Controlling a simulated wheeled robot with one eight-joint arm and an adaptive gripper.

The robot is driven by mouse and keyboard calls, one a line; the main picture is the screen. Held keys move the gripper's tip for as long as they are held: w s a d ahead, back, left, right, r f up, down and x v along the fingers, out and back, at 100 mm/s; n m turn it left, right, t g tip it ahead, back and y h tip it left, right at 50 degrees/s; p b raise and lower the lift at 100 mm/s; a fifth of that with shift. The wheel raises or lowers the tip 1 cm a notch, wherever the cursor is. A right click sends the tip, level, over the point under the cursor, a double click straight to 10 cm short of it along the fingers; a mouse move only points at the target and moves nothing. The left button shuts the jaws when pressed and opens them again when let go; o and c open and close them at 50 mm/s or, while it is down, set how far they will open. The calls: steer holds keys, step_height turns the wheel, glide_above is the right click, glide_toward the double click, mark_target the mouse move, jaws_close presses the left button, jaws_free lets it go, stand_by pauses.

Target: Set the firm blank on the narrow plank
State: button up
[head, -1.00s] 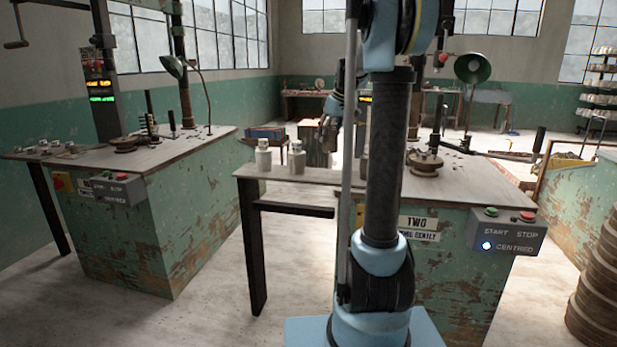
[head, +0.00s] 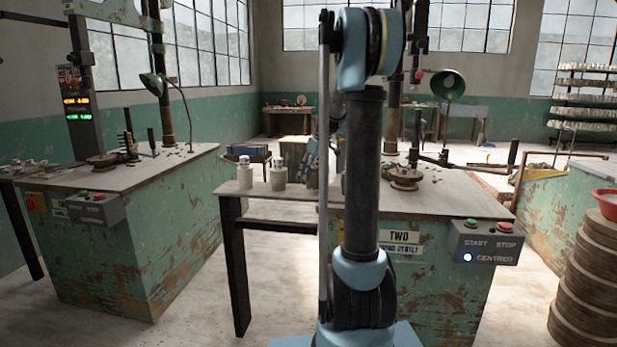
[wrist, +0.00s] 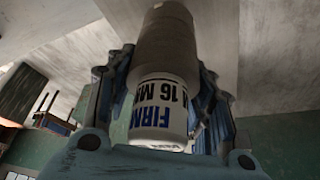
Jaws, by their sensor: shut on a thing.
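My gripper (wrist: 163,95) is shut on the firm blank (wrist: 165,45), a grey cylinder with a white lower part. Its label, upside down in the wrist view, reads "FIRM" and "16 M", the rest cut off. In the head view my gripper (head: 313,157) is mostly hidden behind my own arm, so its height above the board is hard to judge. A narrow plank (head: 262,193) sticks out left from the bench marked TWO, on a dark leg. Two pale blanks with small tops stand upright on it, one at its left (head: 244,173) and one beside it (head: 277,179).
Bench TWO has a wheel (head: 404,178) and a start/stop box (head: 486,243) at its front right. A similar green bench (head: 125,235) stands left, across an open floor gap. A stack of brown discs (head: 592,275) with a red bowl (head: 607,203) stands far right.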

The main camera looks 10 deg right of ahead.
mark_target(319, 179)
steer(key=shift+f, duration=0.65)
steer(key=o, duration=1.5)
steer(key=shift+f, duration=0.1)
steer(key=v, duration=1.2)
steer(key=s+a+f+m+h, duration=0.15)
steer(key=s+f, duration=0.25)
steer(key=s, duration=0.7)
steer(key=s+a+f+m, duration=0.1)
steer(key=s+f+m, duration=0.15)
steer(key=s, duration=0.85)
steer(key=s+f+m, duration=0.1)
steer(key=s+f, duration=0.4)
steer(key=s, duration=0.1)
steer(key=s+f+m+h, duration=0.1)
steer(key=s+f, duration=0.5)
steer(key=s, duration=0.1)
steer(key=s+f+m+g, duration=0.1)
steer(key=s+f, duration=0.5)
steer(key=shift+s, duration=0.35)
